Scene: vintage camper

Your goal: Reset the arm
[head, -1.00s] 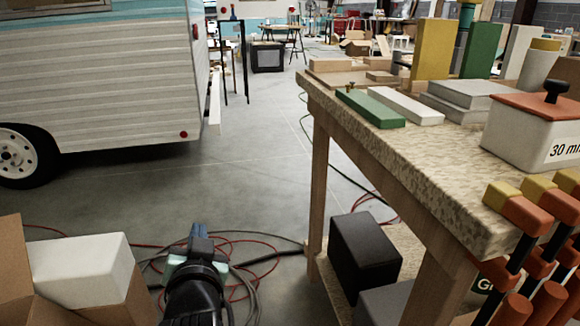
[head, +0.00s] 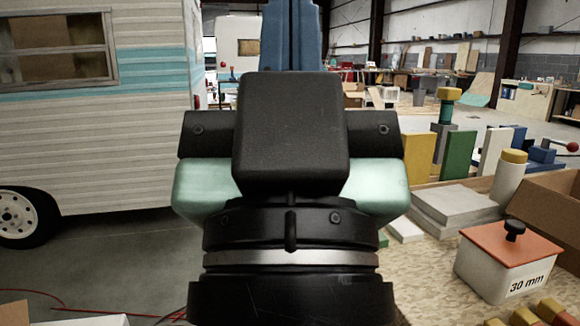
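My gripper (head: 292,38) is large in the middle of the head view, seen from behind, with a black and mint-green body and blue fingers. The fingers point up and away and lie side by side with only a thin seam between them, so it looks shut. Their tips run out of the top of the frame. I see nothing held between them. The gripper hides the middle of the scene, including part of the workbench.
A workbench (head: 415,272) at right holds a white box with an orange lid (head: 505,262), grey slabs (head: 455,205), upright coloured blocks (head: 459,155) and a cardboard box (head: 548,205). A cream and turquoise camper (head: 100,150) stands at left. Grey floor shows between.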

